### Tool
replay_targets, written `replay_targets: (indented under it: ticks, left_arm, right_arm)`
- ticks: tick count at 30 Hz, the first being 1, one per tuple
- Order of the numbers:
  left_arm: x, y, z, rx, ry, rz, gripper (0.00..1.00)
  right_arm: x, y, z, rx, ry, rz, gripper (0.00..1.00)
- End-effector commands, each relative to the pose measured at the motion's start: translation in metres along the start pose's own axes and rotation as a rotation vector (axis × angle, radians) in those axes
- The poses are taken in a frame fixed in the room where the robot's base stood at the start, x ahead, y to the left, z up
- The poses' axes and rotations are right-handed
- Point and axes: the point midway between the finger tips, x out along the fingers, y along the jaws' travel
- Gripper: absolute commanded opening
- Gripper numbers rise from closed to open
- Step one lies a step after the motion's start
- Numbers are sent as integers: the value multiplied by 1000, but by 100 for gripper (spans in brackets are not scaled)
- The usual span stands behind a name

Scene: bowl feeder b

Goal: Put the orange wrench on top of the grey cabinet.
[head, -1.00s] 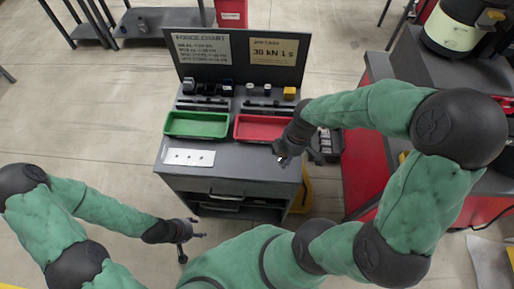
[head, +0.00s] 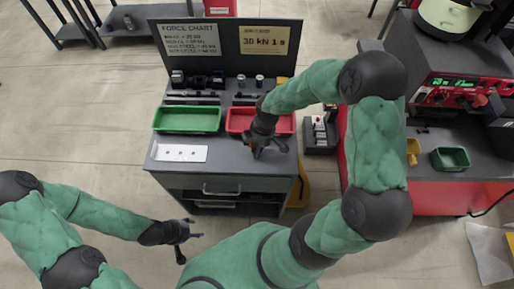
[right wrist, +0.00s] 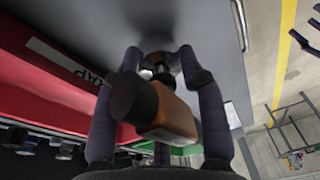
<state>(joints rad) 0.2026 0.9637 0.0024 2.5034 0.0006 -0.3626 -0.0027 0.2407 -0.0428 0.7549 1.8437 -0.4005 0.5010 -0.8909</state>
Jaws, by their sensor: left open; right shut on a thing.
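The grey cabinet (head: 221,171) stands in the middle of the head view, with drawers in front and trays on its top. My right gripper (head: 264,150) is over the cabinet top, just in front of the red tray. In the right wrist view, my right gripper (right wrist: 158,65) is shut on an orange and black tool, seemingly the orange wrench (right wrist: 172,118), with the grey top behind it. In the head view the gripper hides most of the tool; I cannot tell whether it touches the top. My left gripper (head: 188,232) is open and empty, low in front of the cabinet.
A green tray (head: 187,119), the red tray (head: 240,119) and a white plate with holes (head: 179,153) lie on the cabinet top. A chart board (head: 223,44) rises behind. A black control box (head: 320,134) and a red-grey bench (head: 440,192) stand to the right.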

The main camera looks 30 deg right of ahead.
Motion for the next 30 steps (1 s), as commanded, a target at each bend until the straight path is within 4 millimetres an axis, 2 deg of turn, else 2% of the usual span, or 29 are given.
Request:
replay_targets:
  ticks: [1,13,14,15,16,26,30]
  left_arm:
    - [2,-1,0,0,0,0,56]
    - [4,-2,0,0,0,0,56]
    - [4,-1,0,0,0,0,56]
    - [3,-1,0,0,0,0,56]
    - [3,-1,0,0,0,0,56]
    - [3,-1,0,0,0,0,56]
    - [-1,0,0,0,0,0,56]
  right_arm:
    - [5,1,1,0,1,2,0]
    - [8,1,2,1,1,2,0]
    - [8,1,2,1,1,2,49]
    - [8,1,2,1,0,2,61]
    - [8,1,2,1,0,2,65]
    - [7,1,1,1,1,2,65]
    - [-3,1,0,1,2,4,65]
